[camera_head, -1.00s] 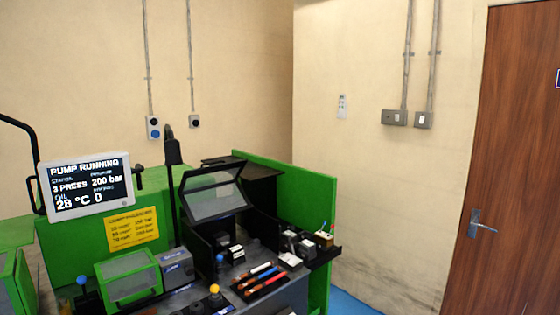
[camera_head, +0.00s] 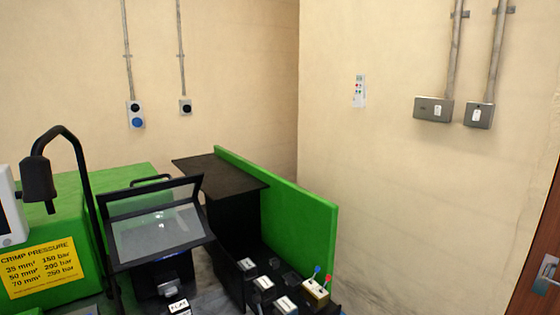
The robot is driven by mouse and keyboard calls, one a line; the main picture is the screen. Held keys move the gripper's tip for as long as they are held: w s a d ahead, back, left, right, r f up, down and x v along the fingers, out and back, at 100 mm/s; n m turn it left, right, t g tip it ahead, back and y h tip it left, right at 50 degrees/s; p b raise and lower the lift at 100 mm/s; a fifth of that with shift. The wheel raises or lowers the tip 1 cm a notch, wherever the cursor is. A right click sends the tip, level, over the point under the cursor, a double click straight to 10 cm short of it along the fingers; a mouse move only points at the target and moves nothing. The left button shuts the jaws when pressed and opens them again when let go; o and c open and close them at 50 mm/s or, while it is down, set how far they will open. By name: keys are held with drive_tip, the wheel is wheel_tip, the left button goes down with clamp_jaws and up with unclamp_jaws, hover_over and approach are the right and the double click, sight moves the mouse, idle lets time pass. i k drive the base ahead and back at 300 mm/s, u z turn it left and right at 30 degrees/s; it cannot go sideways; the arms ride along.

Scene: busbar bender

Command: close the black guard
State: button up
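The black guard (camera_head: 152,193) is a dark frame with clear panes, at the lower left of the head view. It stands raised and tilted over a dark opening in the machine. A thin black handle bar shows along its top edge. Below it, part of a dark block with a light label shows in the opening. My gripper is not in this view.
A black gooseneck lamp (camera_head: 38,180) stands left of the guard, near the yellow crimp pressure sign (camera_head: 40,267). A black shelf (camera_head: 220,172) and a green side panel (camera_head: 285,205) stand right of it. Small labelled blocks and a box with coloured levers (camera_head: 316,290) sit at lower right.

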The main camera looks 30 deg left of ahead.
sight(102, 200)
drive_tip(key=i, duration=2.35)
drive_tip(key=u, duration=2.7)
